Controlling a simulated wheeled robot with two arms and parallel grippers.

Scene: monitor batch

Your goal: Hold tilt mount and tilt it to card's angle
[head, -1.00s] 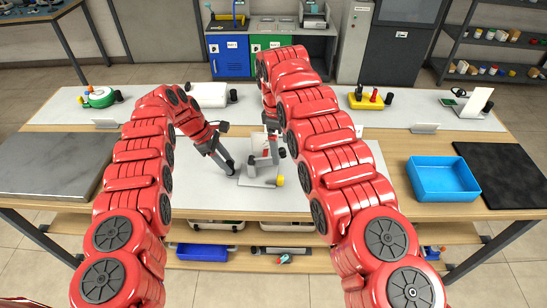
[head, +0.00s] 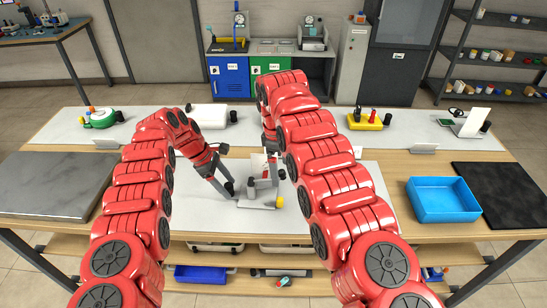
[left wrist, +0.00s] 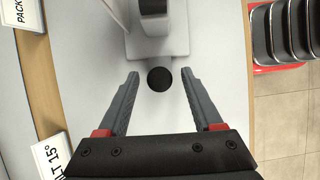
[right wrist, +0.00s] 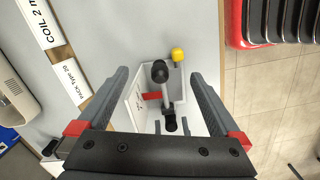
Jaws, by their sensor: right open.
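The tilt mount (head: 257,198) is a pale grey stand with a flat base, black knobs and a yellow-tipped knob, on the bench's light mat. My left gripper (head: 231,193) is low at its left side. In the left wrist view my left gripper (left wrist: 158,75) is open, with a round black knob (left wrist: 160,78) between its fingertips, not visibly touched. My right gripper (right wrist: 160,80) is open above the mount, its fingers either side of a black-ended bar and a red part (right wrist: 152,96). In the head view my right arm partly hides it. A card reading "LT 15°" (left wrist: 56,152) is partly cut off.
A blue tray (head: 443,216) and a dark mat (head: 508,192) lie at the right. A grey plate (head: 58,184) is at the left. A yellow holder (head: 366,122) and a green round item (head: 101,118) stand on the back strip.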

